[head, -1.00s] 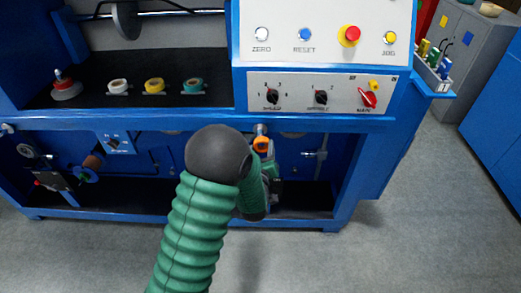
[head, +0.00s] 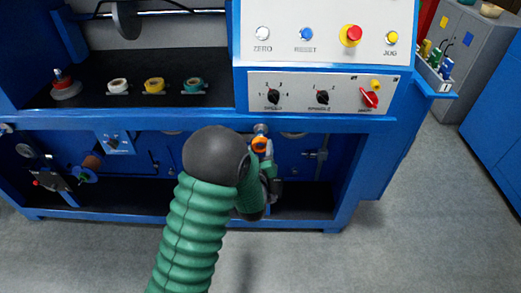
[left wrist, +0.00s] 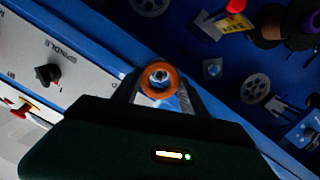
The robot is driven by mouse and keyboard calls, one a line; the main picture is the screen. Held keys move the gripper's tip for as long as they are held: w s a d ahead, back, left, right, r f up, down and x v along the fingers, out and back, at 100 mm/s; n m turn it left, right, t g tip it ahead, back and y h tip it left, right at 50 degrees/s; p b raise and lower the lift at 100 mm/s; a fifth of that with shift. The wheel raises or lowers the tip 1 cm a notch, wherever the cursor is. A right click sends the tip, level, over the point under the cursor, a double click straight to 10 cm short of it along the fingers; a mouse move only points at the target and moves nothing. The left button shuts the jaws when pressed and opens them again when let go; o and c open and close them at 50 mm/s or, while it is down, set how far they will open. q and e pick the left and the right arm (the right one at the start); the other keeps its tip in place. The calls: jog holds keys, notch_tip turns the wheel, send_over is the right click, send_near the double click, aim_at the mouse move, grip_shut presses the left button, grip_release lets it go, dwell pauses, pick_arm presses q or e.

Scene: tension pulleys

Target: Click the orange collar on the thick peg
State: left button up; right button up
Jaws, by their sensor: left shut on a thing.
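The orange collar (head: 260,144) is a thick ring below the blue ledge of the machine, at the middle of the head view. My left gripper (head: 265,152) is shut on it. In the left wrist view the collar (left wrist: 172,83) sits between the two fingertips (left wrist: 159,86), with its opening facing the camera. A pale metal peg (head: 260,129) shows just above the collar in the head view. A round metal end shows inside the collar opening in the wrist view. I cannot tell how far the collar is on the peg. My right gripper is in neither view.
The blue ledge (head: 190,123) runs right above the collar. A control panel (head: 315,93) with knobs stands over it. White, yellow (head: 154,86) and teal rings lie on the black shelf. A metal fitting (head: 317,154) sticks out right of my gripper.

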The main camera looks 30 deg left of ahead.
aim_at(260, 134)
pick_arm(q)
jog(key=shift+w+a, duration=0.1)
jog(key=shift+r+x, duration=0.2)
jog(key=shift+x, duration=1.15)
jog(key=shift+a+b, duration=0.15)
jog(key=shift+b, duration=0.15)
jog(key=shift+r+b+x, duration=0.2)
jog(key=shift+b+x, duration=0.1)
jog(key=shift+x, duration=1.15)
jog(key=shift+r, duration=0.1)
dwell(0.5)
jog(key=o, duration=1.5)
jog(key=shift+w+a, duration=0.1)
jog(key=shift+c, duration=0.2)
